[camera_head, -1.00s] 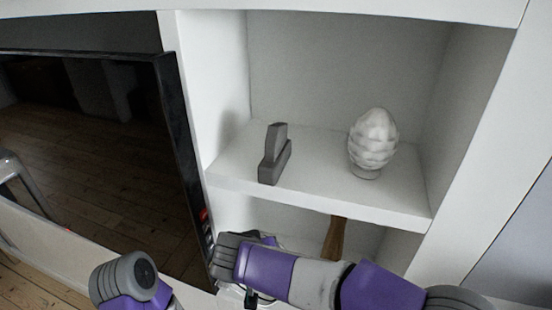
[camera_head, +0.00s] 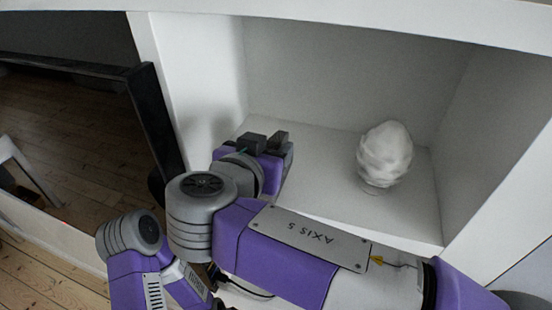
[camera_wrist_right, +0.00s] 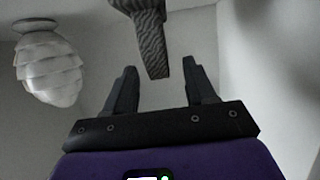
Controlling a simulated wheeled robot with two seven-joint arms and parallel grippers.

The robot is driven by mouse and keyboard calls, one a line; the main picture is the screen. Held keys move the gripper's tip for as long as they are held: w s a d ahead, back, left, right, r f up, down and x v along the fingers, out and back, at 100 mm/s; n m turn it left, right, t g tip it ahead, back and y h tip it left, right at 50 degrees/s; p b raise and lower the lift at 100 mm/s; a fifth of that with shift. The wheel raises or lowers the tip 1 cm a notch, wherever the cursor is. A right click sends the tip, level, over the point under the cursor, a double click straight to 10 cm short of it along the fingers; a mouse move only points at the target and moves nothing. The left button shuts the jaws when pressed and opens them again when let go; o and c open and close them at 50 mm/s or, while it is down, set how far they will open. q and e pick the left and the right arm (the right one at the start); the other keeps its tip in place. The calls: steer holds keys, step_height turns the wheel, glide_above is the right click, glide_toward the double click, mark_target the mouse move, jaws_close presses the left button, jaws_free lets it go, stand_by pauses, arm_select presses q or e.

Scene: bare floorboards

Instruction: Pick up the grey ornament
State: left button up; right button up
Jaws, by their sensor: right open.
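The grey ornament (camera_wrist_right: 150,42) shows in the right wrist view, upside down, as a dark textured piece with a wider base and a narrow upright part. My right gripper (camera_wrist_right: 159,68) is open, and the narrow part reaches down between its two fingertips without visible contact. In the head view my right gripper (camera_head: 266,140) is over the left part of the shelf, and I cannot tell the ornament apart from the dark fingers there. My left gripper is not in view.
A white scaled ornament (camera_head: 385,153) stands on the white shelf (camera_head: 330,165) to the right; it also shows in the right wrist view (camera_wrist_right: 47,68). The compartment has white side walls.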

mark_target(278, 136)
steer(key=p+x, duration=0.1)
steer(key=x, duration=0.3)
steer(key=shift+w+d+p, duration=0.2)
steer(key=shift+p, duration=0.1)
steer(key=shift+w+f, duration=0.3)
steer(key=shift+w, duration=0.1)
jaws_close()
